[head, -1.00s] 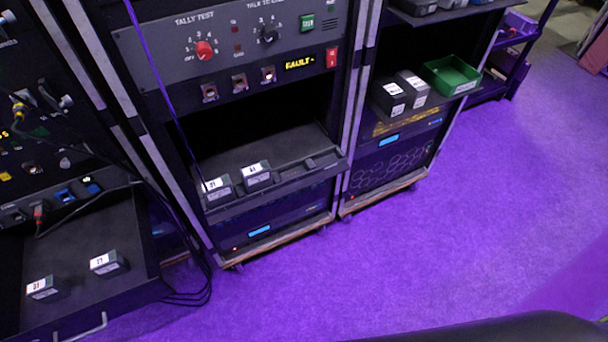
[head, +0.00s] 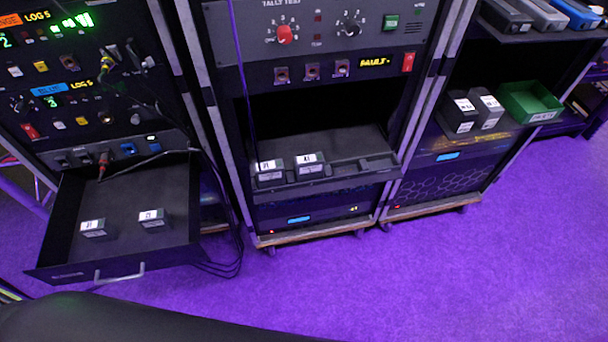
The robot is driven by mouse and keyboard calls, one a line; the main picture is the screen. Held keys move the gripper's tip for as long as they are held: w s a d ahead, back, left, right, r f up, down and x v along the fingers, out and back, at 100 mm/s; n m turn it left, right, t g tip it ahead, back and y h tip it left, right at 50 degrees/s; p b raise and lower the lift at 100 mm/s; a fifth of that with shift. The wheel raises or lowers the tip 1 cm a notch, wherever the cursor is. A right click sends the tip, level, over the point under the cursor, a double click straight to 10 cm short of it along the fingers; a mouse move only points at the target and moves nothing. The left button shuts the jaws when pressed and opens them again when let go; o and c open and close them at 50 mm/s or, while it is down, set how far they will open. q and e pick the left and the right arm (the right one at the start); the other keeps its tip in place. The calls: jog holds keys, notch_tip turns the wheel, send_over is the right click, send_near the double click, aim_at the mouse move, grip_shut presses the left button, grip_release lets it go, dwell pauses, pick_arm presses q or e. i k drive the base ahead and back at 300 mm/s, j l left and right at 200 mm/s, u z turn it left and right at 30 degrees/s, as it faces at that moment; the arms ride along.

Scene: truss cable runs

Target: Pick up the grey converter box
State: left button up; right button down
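A grey box (head: 487,110) with a white label stands on the right rack's shelf, and it looks most like the grey converter box. A darker box (head: 458,112) with a white label stands against its left side. A green bin (head: 530,101) is just to its right. Neither of my grippers is in view, so nothing shows whether they are open or shut.
Two small labelled boxes (head: 310,164) sit on the middle rack's shelf. Two more (head: 154,219) lie in the open drawer (head: 62,268) at left, which juts out. Several devices (head: 541,14) sit on the upper right shelf. The purple floor (head: 420,285) in front is clear.

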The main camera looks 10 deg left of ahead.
aim_at(157, 220)
jog(key=u, duration=1.6)
